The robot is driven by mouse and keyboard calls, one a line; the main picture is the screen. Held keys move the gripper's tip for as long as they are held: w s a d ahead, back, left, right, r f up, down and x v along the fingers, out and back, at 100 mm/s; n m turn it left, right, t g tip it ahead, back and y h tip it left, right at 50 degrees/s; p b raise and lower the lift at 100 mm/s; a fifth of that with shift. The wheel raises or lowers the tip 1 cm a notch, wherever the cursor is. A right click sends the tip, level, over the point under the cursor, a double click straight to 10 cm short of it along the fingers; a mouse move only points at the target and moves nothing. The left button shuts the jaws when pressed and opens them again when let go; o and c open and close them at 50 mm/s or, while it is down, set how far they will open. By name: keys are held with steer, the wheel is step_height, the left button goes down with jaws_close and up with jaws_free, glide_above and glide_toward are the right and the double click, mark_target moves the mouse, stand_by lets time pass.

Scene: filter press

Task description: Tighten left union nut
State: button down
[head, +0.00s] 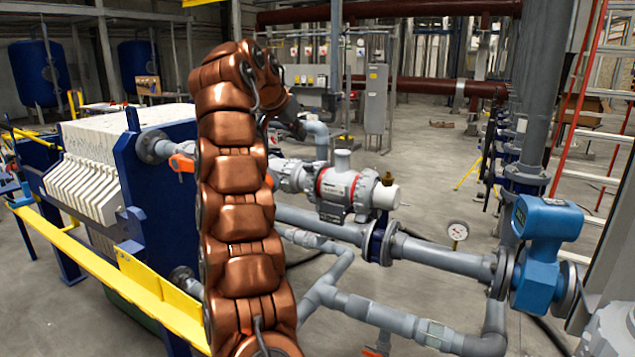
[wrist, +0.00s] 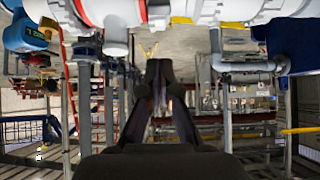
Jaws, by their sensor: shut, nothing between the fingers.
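A grey pump-like body (head: 347,188) with a red ring sits on the pipework right of my arm in the head view. Grey ring-shaped fittings (head: 293,176) join its left side, partly behind my arm. I cannot tell for sure which of these is the left union nut. My gripper (head: 298,128) shows as a small dark shape at the arm's end, above and behind the fittings. In the wrist view, which looks upside down, my gripper (wrist: 160,68) is shut and empty. The pale body with a red ring (wrist: 143,10) lies along the top edge, apart from the fingertips.
The blue press frame with white plates (head: 95,180) stands left, with a yellow rail (head: 120,275) before it. An orange handle (head: 181,162) is beside my arm. Grey pipes (head: 440,255), a gauge (head: 457,231) and a blue meter (head: 545,235) are right. Open floor lies behind.

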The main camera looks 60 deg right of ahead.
mark_target(310, 165)
steer(key=b+x, duration=0.1)
steer(key=x, duration=0.5)
steer(key=a+f+b+x, duration=0.1)
steer(key=x, duration=0.2)
steer(key=shift+b, duration=0.3)
steer(key=shift+f, duration=0.15)
steer(key=shift+f+b, duration=0.45)
steer(key=shift+b, duration=0.2)
